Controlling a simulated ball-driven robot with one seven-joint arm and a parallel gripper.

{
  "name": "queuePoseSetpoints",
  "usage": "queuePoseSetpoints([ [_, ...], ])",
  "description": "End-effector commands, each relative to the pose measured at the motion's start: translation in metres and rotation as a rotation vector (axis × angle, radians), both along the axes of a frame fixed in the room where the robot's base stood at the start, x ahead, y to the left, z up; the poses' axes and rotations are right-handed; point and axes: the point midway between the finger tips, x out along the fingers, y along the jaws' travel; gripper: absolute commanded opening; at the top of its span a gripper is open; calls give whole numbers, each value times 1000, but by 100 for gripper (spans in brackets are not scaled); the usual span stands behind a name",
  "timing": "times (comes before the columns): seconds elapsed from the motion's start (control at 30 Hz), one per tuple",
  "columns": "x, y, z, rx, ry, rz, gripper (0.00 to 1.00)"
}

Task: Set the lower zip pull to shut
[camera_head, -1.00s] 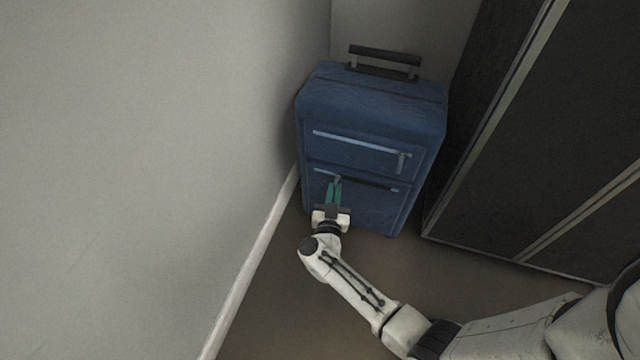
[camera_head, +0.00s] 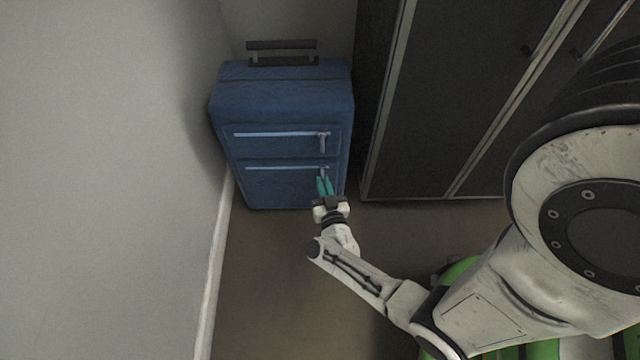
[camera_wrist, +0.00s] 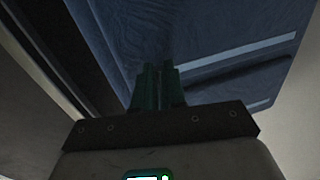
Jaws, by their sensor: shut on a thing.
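The lower zip (camera_head: 280,168) runs across the front of the blue suitcase (camera_head: 285,100) and shows as a light line along its length. The lower zip pull (camera_head: 323,172) is at the right end of this line. My gripper (camera_head: 324,182) reaches it from below, its green fingers shut on the pull and partly hiding it. In the wrist view my gripper's fingers (camera_wrist: 158,82) are close together against the blue suitcase front (camera_wrist: 215,25), and the pull between them is too dark to make out.
The upper zip (camera_head: 275,134) is a light line with its own pull (camera_head: 323,142) hanging at the right end. A pale wall (camera_head: 100,180) stands to the left and a dark wardrobe (camera_head: 450,100) close to the right. Bare floor (camera_head: 265,270) lies in front.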

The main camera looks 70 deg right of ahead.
Motion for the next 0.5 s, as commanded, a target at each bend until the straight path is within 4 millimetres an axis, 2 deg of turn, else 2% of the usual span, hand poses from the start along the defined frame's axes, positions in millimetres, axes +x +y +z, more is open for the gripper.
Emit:
queuePoseSetpoints([
  [0.13,-4,-1,0,-3,2,-10,0],
  [0.17,-5,-1,0,-3,2,-10,13],
  [0.2,-5,-1,0,-3,2,-10,17],
  [0.4,-4,-1,0,-2,1,-8,36],
  [0.5,-3,-1,0,-2,1,-8,37],
])
